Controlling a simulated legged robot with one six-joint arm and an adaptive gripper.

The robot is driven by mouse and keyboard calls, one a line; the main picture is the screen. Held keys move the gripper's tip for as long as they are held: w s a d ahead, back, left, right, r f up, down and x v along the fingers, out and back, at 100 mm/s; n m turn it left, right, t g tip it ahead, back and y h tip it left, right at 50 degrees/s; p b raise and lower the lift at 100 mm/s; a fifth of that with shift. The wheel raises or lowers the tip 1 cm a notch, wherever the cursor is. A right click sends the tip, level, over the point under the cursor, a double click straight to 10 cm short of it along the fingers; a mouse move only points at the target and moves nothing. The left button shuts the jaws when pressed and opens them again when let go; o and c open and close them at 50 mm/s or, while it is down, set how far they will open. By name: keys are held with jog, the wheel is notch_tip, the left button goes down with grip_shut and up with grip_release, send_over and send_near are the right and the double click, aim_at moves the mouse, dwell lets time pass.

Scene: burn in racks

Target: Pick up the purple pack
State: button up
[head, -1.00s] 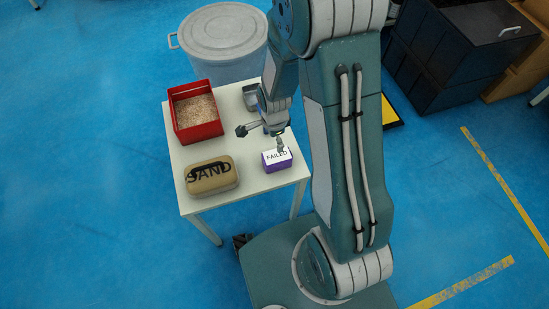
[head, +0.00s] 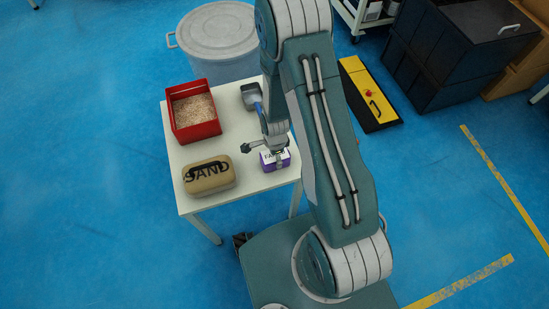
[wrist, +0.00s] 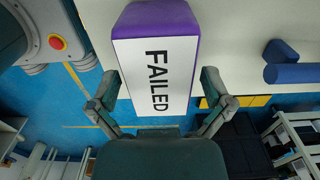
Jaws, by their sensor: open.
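The purple pack (head: 285,160) stands near the right front corner of the white table, with a white label on its top. In the wrist view the label on the pack (wrist: 155,72) reads FAILED, with purple showing at the far end. Gaps show there between fingers and pack. In the head view my gripper hides part of the label.
On the white table (head: 238,150) are a tan SAND bag (head: 209,175), a red bin (head: 195,122) of grains and a metal scoop (head: 251,94) with a blue handle. A grey lidded bin (head: 220,45) stands behind. A yellow and black floor unit (head: 368,93) is right.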

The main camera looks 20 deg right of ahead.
notch_tip(320, 180, down, 2)
jog(key=shift+d+f, duration=0.1)
jog(key=shift+d, duration=0.05)
jog(key=shift+a, duration=0.2)
jog(key=c, duration=1.1)
